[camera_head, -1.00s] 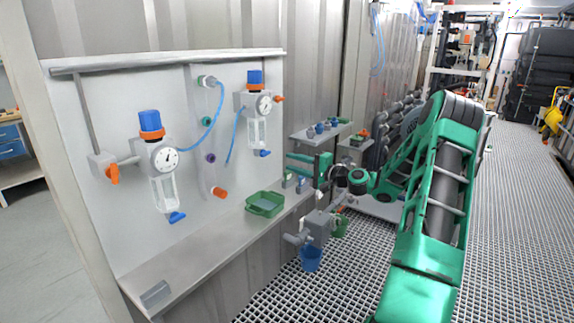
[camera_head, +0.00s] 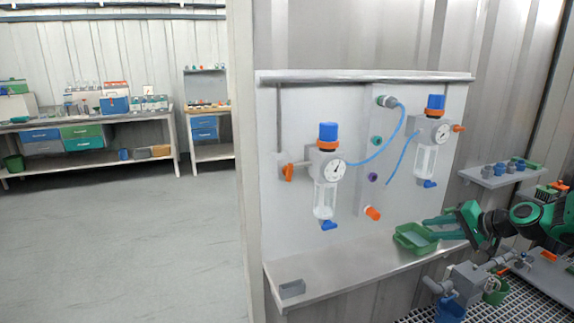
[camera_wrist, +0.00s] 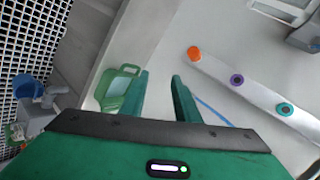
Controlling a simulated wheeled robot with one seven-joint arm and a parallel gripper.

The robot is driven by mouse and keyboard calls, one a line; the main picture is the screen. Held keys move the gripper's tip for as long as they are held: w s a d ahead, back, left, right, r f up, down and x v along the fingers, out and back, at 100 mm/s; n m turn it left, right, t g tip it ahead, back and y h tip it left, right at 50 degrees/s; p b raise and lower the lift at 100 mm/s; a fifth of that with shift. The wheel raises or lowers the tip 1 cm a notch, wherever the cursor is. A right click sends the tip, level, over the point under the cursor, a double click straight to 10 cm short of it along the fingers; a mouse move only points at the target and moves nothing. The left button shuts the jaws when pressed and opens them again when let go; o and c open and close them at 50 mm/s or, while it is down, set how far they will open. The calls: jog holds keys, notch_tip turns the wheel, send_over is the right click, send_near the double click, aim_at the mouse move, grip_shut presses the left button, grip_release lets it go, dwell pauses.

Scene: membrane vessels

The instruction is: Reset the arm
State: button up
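My gripper (camera_head: 447,227) is at the right of the head view, above the right part of the steel shelf and just beside the green tray (camera_head: 401,239). In the wrist view my gripper (camera_wrist: 160,80) shows two green fingers apart with nothing between them. The green tray (camera_wrist: 112,94) lies beyond the left finger there. The wall panel (camera_head: 270,140) carries two blue-capped vessels, the left one (camera_head: 325,175) and the right one (camera_head: 428,145), each with a gauge and a clear bowl.
A shelf (camera_head: 335,278) runs below the panel, with a small grey block (camera_head: 291,289) at its left end. Grey piping and a blue bucket (camera_head: 450,311) are low at the right. A small wall shelf (camera_head: 492,178) holds several fittings. Open floor (camera_head: 130,240) lies left.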

jog(key=s+a+r+g+h, duration=0.1)
jog(key=s+g+h, duration=0.1)
jog(key=s, duration=1.2)
jog(key=s+a+r+n+g+h, duration=0.1)
jog(key=s+g, duration=0.3)
jog(key=s, duration=1)
jog(key=s+a+r+n+g+h, duration=0.1)
jog(key=s+a+r+g+h, duration=0.1)
jog(key=s, duration=1.2)
jog(key=shift+s+a+r+g+h, duration=0.3)
jog(key=shift+a+r+g, duration=0.15)
jog(key=shift+g, duration=0.35)
jog(key=shift+w, duration=0.1)
jog(key=shift+w+f, duration=0.3)
jog(key=shift+w, duration=0.3)
